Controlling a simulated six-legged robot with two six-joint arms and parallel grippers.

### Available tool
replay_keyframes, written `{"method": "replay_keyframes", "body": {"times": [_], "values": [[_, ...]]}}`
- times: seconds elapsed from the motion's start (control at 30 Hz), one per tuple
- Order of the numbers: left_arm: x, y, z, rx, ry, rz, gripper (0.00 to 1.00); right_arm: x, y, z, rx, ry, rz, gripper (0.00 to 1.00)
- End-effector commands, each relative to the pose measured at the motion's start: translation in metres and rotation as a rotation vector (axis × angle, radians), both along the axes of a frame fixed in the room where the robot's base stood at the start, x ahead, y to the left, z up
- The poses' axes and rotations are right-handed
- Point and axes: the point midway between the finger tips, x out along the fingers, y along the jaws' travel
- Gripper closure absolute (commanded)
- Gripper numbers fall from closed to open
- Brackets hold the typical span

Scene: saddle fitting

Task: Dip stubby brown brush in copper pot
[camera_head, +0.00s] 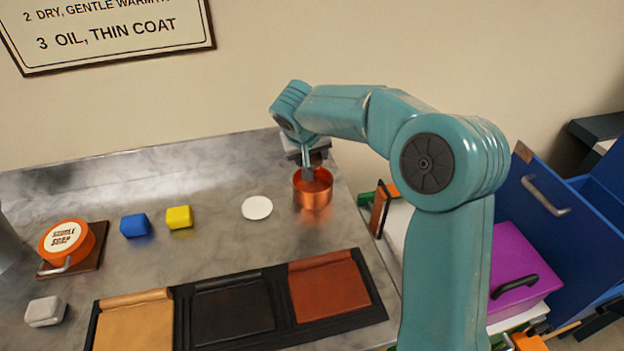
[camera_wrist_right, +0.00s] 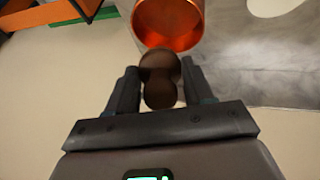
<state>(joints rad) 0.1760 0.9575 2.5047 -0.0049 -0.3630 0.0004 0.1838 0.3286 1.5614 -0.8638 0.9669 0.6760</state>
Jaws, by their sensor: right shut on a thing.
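The copper pot (camera_head: 313,197) stands upright on the grey metal counter near its right end. My right gripper (camera_head: 307,170) points down over the pot's mouth. In the right wrist view, the right gripper (camera_wrist_right: 160,88) is shut on the stubby brown brush (camera_wrist_right: 160,82), whose rounded dark brown handle shows between the fingers. The pot (camera_wrist_right: 168,20) shows just beyond the brush there. The brush's bristle end is hidden, so I cannot tell whether it is inside the pot. My left gripper is out of view.
A white disc (camera_head: 257,208) lies left of the pot. Yellow (camera_head: 179,217) and blue (camera_head: 135,225) blocks and an orange soap tin (camera_head: 66,241) sit farther left. A black tray (camera_head: 281,302) with leather panels lies in front. Blue drawers (camera_head: 560,225) stand right.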

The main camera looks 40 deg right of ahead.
Motion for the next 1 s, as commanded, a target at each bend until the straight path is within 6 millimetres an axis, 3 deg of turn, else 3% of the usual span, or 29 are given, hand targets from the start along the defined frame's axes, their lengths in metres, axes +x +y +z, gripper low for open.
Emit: {"method": "replay_keyframes", "body": {"times": [0.37,0.73,1.0], "values": [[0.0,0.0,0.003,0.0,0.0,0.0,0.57,0.0,0.0,0.004,-0.001,-0.001,0.0,0.73],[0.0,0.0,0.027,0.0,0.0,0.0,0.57,0.0,0.0,0.041,-0.001,0.0,0.001,0.73],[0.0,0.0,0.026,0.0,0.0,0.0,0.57,0.0,0.0,0.04,0.0,0.0,0.0,0.73]]}}
